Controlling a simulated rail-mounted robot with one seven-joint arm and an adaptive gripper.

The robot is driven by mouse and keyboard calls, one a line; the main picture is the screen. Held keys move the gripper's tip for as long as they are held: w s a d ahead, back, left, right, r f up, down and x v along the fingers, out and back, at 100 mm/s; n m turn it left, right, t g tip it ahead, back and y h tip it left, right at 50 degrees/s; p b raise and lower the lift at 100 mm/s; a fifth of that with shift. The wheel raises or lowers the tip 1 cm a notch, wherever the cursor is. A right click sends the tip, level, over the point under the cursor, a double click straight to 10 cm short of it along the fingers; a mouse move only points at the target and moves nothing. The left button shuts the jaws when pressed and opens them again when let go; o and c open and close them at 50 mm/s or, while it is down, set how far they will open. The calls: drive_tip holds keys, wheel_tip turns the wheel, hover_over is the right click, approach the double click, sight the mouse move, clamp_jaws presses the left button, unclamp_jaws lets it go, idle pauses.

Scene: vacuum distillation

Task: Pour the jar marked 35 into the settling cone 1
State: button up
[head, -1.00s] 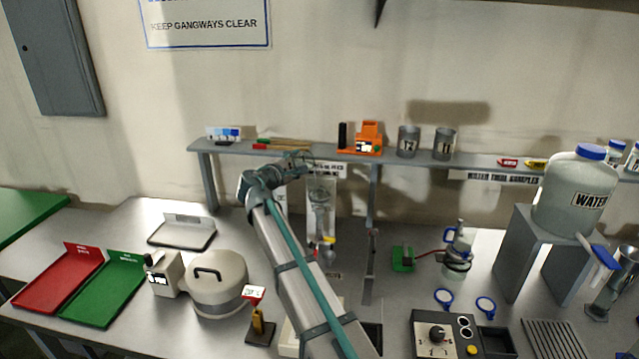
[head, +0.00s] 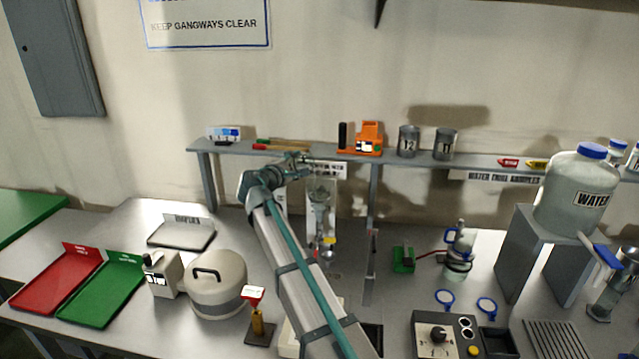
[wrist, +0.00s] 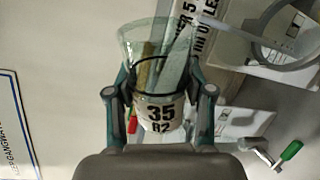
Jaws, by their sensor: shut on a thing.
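The jar marked 35 (wrist: 160,113) is clear glass with a white label that also reads R2. In the wrist view it sits between the fingers of my gripper (wrist: 158,75), which is shut on it. In the head view my gripper (head: 293,166) is at the shelf's front edge, above the settling cone; the jar cannot be made out clearly there. A glass settling cone (head: 320,197) stands against a white backboard under the shelf, with a yellow tap below. In the wrist view a round clear rim (wrist: 287,62), apparently the cone's, lies right of the jar. Its number is not readable.
The shelf (head: 390,158) carries an orange device (head: 369,138) and grey cups (head: 408,141) just right of my gripper. A lidded round pot (head: 217,290) and red (head: 60,283) and green trays (head: 103,293) are at left. A water container (head: 575,195) stands at right.

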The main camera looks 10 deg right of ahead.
drive_tip(key=shift+s+d+r+m+b, duration=0.4)
drive_tip(key=shift+d+m+b, duration=0.15)
drive_tip(key=shift+m+b, duration=0.5)
idle(1.2)
drive_tip(key=shift+d+r+m+b, duration=0.15)
drive_tip(key=shift+r+m+b, duration=0.3)
drive_tip(key=shift+b, duration=0.75)
idle(0.6)
drive_tip(key=shift+s+f+m+t+y+b, duration=0.1)
drive_tip(key=shift+f+m+t+y+b, duration=0.05)
drive_tip(key=shift+m+t+y+b, duration=0.2)
drive_tip(key=shift+r+p, duration=0.45)
drive_tip(key=shift+p, duration=0.5)
drive_tip(key=shift+f+n+p, duration=0.25)
drive_tip(key=shift+n+p, duration=0.7)
drive_tip(key=shift+p, duration=0.25)
drive_tip(key=shift+w+a+f+n+p, duration=0.2)
drive_tip(key=shift+w+a+f+n, duration=0.1)
drive_tip(key=shift+a+f+n, duration=0.15)
drive_tip(key=shift+w+a+f+n+p, duration=0.25)
drive_tip(key=shift+f+n, duration=0.1)
drive_tip(key=shift+f, duration=0.15)
drive_tip(key=shift+r, duration=0.1)
